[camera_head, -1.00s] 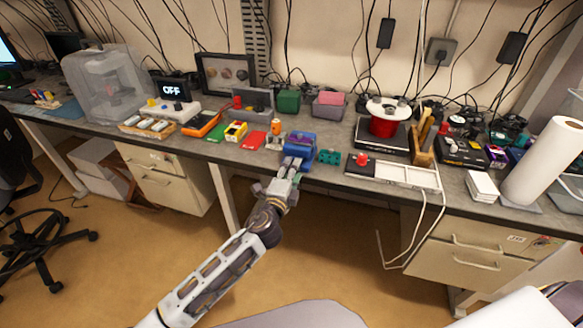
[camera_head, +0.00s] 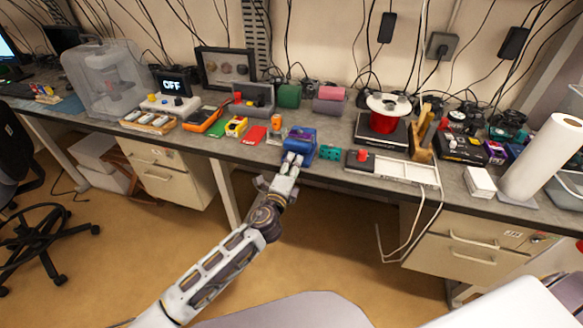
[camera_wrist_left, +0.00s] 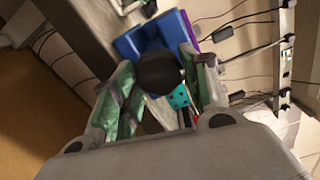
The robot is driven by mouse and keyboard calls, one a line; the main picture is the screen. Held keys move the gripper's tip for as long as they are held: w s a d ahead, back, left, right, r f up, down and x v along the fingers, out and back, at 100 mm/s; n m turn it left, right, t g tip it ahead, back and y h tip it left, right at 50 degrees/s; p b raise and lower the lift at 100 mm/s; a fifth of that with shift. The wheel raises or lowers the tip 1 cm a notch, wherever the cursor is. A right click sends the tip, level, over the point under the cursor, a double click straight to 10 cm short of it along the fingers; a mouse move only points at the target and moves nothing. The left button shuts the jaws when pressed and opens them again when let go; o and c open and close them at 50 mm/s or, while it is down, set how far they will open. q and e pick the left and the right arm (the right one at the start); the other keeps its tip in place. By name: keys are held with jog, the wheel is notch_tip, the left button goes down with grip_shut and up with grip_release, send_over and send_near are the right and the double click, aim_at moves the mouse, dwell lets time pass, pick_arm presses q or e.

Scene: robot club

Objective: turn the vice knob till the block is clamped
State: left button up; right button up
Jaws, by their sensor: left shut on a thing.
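The blue vice (camera_head: 303,146) stands at the front edge of the workbench, and a purple block (camera_head: 300,134) shows at its top. In the left wrist view the vice (camera_wrist_left: 148,37) is ahead, with a strip of purple (camera_wrist_left: 188,27) at its right side. My left gripper (camera_head: 292,161) reaches the vice from the front. Its green-padded fingers lie on both sides of the dark round vice knob (camera_wrist_left: 160,72), shut on it. Whether the jaws touch the block cannot be told. My right gripper is not in view.
A teal piece with holes (camera_head: 330,153) lies right of the vice. A white tray with a red knob (camera_head: 405,168) is farther right. A red pad (camera_head: 254,135) and an orange-topped item (camera_head: 276,123) are to the left. The floor in front is clear.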

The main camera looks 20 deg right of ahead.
pick_arm(q)
jog(key=shift+s+d+f, duration=0.1)
dwell(0.5)
jog(key=o, duration=1)
jog(key=v, duration=1.2)
